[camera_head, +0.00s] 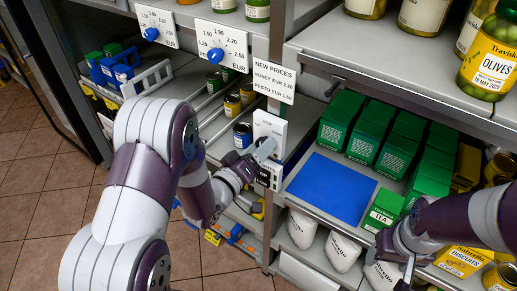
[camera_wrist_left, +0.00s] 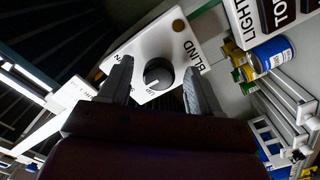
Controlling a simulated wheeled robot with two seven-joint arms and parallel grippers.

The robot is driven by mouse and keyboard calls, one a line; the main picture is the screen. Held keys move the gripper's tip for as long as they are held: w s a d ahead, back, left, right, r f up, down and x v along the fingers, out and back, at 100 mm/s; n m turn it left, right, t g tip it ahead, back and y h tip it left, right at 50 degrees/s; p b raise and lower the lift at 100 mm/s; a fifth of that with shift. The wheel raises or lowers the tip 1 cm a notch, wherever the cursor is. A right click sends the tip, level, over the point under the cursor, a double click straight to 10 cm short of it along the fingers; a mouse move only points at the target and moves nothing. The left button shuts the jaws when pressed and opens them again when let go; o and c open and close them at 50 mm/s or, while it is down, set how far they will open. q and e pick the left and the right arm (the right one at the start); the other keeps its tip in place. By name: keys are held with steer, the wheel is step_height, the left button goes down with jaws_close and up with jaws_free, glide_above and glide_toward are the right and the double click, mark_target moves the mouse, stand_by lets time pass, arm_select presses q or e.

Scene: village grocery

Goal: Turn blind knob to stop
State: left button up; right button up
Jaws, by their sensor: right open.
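The blind knob (camera_wrist_left: 158,73) is a dark round knob on a white plate (camera_wrist_left: 138,42) marked BLIND, in the left wrist view. A light mark shows on its lower edge, near lettering that seems to read UP. My left gripper (camera_wrist_left: 158,86) is open, one finger on each side of the knob; I cannot tell whether they touch it. In the head view the white plate (camera_head: 270,126) is on the shelf post, and my left gripper (camera_head: 264,156) is at its lower part, hiding the knob. My right gripper (camera_head: 405,270) is open, low at the right by the shelf.
Below the plate is a dark labelled panel (camera_head: 269,176). Two blue price dials (camera_head: 151,34) (camera_head: 216,55) are at upper left. A blue mat (camera_head: 331,187) lies on the shelf beside green tea boxes (camera_head: 384,211). Cans (camera_head: 242,135) stand close left of the gripper.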

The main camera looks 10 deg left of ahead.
arm_select(q)
steer(key=b+v, duration=0.1)
steer(key=v, duration=1.1)
steer(key=shift+s, duration=0.35)
steer(key=shift+a+r, duration=0.1)
